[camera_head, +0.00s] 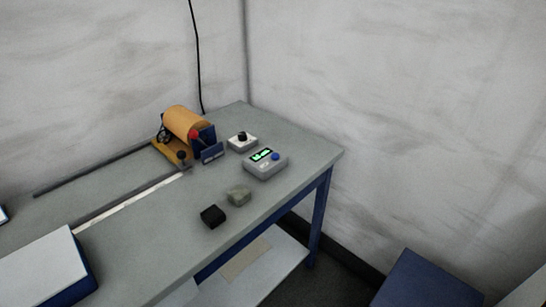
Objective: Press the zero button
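A small grey box (265,165) with a lit green display (261,154) and a blue round button (276,156) sits on the grey table, right of the orange cylinder machine. I cannot read any label that marks a zero button. A second small light box (241,142) with a black knob (242,134) stands just behind it. Neither of my grippers shows in the head view.
The table (150,237) carries an orange cylinder machine (184,122) with a red knob, a black block (213,216), a greyish-green lump (238,195) and a white-topped blue box (45,270). White walls stand behind. A blue object (425,280) is at lower right.

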